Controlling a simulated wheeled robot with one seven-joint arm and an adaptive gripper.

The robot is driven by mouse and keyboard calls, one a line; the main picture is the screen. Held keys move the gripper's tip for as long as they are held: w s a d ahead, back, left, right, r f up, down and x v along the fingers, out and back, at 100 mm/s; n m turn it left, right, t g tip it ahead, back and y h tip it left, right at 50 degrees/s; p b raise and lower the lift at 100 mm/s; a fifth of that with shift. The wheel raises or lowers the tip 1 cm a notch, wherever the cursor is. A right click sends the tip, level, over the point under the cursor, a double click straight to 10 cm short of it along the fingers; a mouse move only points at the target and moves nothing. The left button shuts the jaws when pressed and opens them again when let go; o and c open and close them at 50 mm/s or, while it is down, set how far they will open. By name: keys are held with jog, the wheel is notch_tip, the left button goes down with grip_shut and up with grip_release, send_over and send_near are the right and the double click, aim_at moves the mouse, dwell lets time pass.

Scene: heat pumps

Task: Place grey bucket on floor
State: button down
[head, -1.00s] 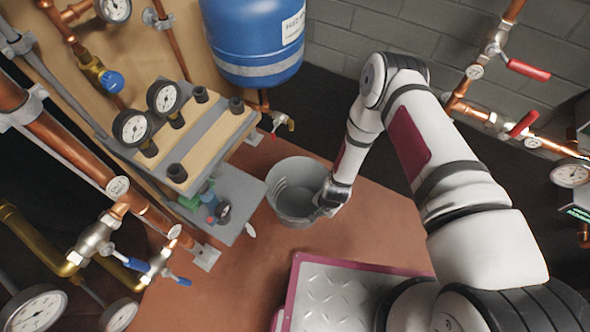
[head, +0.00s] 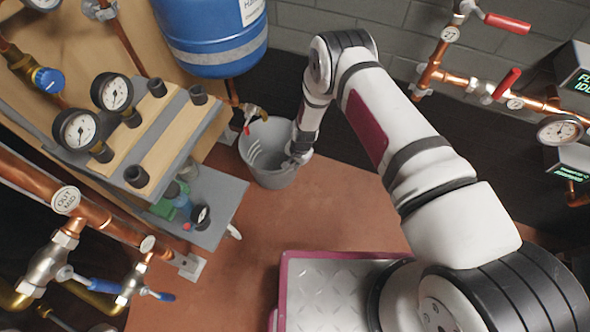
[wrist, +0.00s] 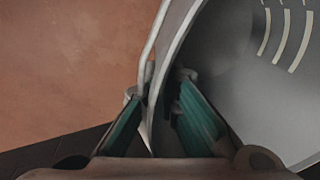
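The grey bucket (head: 267,178) is upright on the far side of the floor in the head view, below the blue tank and beside the bench. Its open mouth faces up and looks empty. My gripper (head: 298,156) is at its right rim. In the wrist view, the green-padded fingers (wrist: 160,105) straddle the bucket's rim and wall (wrist: 235,60), one inside and one outside, with the thin handle close to the outer finger. The reddish-brown floor (head: 330,215) shows around the bucket. I cannot tell whether the bucket's base touches it.
A bench with gauges (head: 140,130) and a lower grey shelf (head: 215,215) stands left of the bucket. The blue tank (head: 210,35) and a small tap (head: 253,113) are just behind it. Copper pipes (head: 435,65) run at right. Floor in front of the bucket is clear.

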aim_at(294, 172)
jog(key=shift+w+f+b, duration=0.2)
jog(key=shift+f+b, duration=0.65)
jog(key=shift+f, duration=1.05)
jog(key=c, duration=1.8)
grip_release()
notch_tip(294, 172, up, 12)
jog(key=s+d+p, duration=0.1)
jog(key=p, duration=0.3)
jog(key=shift+d, duration=0.2)
